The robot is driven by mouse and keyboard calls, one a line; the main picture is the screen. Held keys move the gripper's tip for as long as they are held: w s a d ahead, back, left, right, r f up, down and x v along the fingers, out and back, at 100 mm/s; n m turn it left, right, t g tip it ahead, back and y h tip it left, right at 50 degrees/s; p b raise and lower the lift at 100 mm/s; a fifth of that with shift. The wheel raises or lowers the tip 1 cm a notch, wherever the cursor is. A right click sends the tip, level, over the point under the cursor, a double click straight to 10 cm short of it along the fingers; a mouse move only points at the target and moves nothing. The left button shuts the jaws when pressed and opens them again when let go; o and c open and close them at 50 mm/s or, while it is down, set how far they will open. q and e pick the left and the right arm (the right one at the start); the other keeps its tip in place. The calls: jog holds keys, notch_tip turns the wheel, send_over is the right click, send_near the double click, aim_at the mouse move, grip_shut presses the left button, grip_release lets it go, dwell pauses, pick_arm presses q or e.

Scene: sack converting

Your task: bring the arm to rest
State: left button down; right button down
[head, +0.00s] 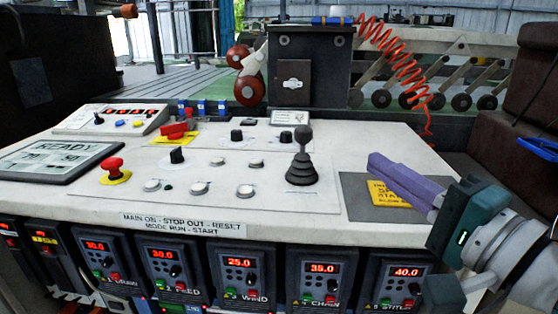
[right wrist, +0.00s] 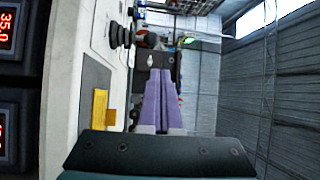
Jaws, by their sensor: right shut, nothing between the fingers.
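My right gripper (head: 376,165) comes in from the right in the head view, its purple fingers closed together and empty. They reach left over the right end of the control console (head: 270,222), above a grey plate with a yellow label (head: 392,196). In the right wrist view the gripper (right wrist: 163,74) shows its two fingers side by side, with nothing between them. The fingers appear apart from the black joystick (head: 303,160), which stands upright to their left. My left gripper is in neither view.
The console carries a red mushroom button (head: 114,166), a red switch on a yellow plate (head: 175,133), a READY display (head: 50,162) and several knobs. Drive units with red digits (head: 238,270) line its front. A coiled red hose (head: 395,65) hangs behind. A brown padded block (head: 530,85) stands at right.

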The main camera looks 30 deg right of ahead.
dwell(0.3)
jog(key=s+a+f+n+g+y+p, duration=0.1)
jog(key=s+a+n+g+p, duration=0.15)
jog(key=a+n+g, duration=0.2)
jog(key=s+a+f+n+g+y+p, duration=0.1)
jog(key=s+a+n+g+y+p, duration=0.1)
jog(key=a+n+g+p, duration=0.25)
jog(key=s+r+n+g+h+p, duration=0.3)
jog(key=s+n+g+p, duration=0.25)
jog(key=s+n, duration=0.6)
notch_tip(320, 180, up, 37)
jog(key=s+m+p, duration=0.1)
jog(key=s+p, duration=0.1)
jog(key=p, duration=3.5)
jog(key=shift+s+a+g, duration=0.15)
jog(key=shift+g, duration=0.3)
jog(key=shift+f+m, duration=0.1)
jog(key=shift+m, duration=0.15)
